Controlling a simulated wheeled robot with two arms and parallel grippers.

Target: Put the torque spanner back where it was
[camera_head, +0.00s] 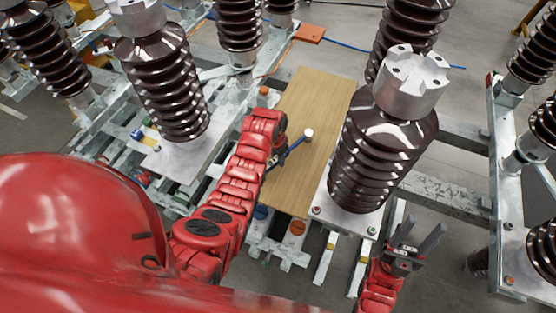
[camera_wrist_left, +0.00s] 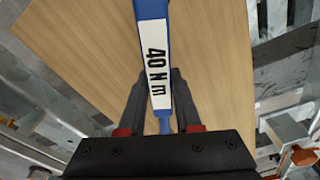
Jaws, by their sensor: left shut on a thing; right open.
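The torque spanner (camera_head: 297,144) is blue with a pale, round end, seen over the wooden board (camera_head: 318,95). The arm partly hides the spanner in the head view. I cannot tell whether it touches the board. My right gripper (camera_head: 420,233) is open and empty at the lower right, apart from the board.
A large brown ribbed insulator with a metal cap (camera_head: 385,140) stands right of the board, between my grippers. Another insulator (camera_head: 165,85) stands to the left. Steel beams (camera_head: 445,200) frame the right side. An orange plate (camera_head: 310,33) lies behind the board. Most of the board is bare.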

